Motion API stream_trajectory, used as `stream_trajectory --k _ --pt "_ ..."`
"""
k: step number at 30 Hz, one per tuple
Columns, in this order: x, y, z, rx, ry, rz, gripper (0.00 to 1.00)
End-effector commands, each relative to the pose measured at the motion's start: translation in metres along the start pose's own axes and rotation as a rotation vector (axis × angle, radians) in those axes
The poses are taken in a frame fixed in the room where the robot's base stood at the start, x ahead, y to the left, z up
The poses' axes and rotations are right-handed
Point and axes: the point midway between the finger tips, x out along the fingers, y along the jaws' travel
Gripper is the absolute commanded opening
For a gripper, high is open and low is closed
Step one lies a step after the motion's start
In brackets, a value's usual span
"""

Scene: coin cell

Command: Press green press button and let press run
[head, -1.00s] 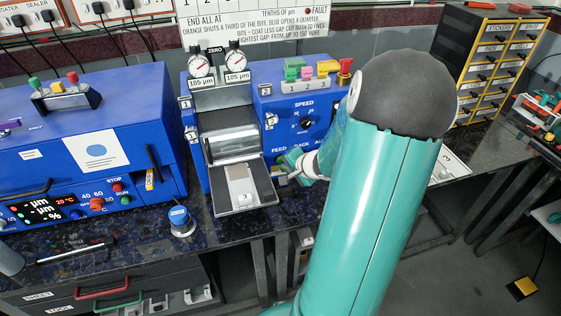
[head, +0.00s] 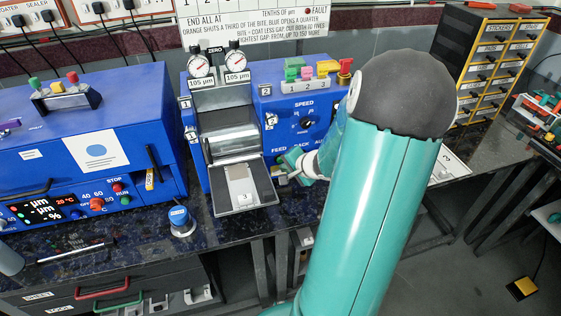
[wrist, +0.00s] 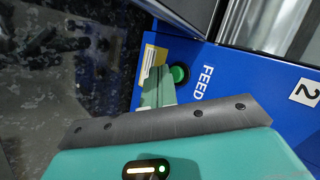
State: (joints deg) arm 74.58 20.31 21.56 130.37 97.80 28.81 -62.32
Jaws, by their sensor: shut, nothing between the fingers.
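The press is a blue machine (head: 260,110) with a steel roller, two dials reading 105 µm and a front tray (head: 228,208) holding a pale plate marked 3. Its green button (wrist: 180,74) sits beside the FEED label in the wrist view. My gripper (wrist: 160,76) is shut and empty, its fingertips right next to the button and overlapping its edge in view. I cannot tell whether they touch it. In the head view my gripper (head: 290,163) is at the lower front of the press, right of the tray, and hides the button.
Another blue machine (head: 100,140) with a lit display stands at the left. A yellow-edged drawer cabinet (head: 490,65) stands at the back right. My forearm covers the press's right side.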

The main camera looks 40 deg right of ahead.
Motion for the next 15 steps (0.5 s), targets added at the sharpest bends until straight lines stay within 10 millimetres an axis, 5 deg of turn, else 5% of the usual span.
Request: stream_trajectory --k 15 --pt "0.0057 -0.0040 -0.0041 0.000 0.000 0.000 0.00"
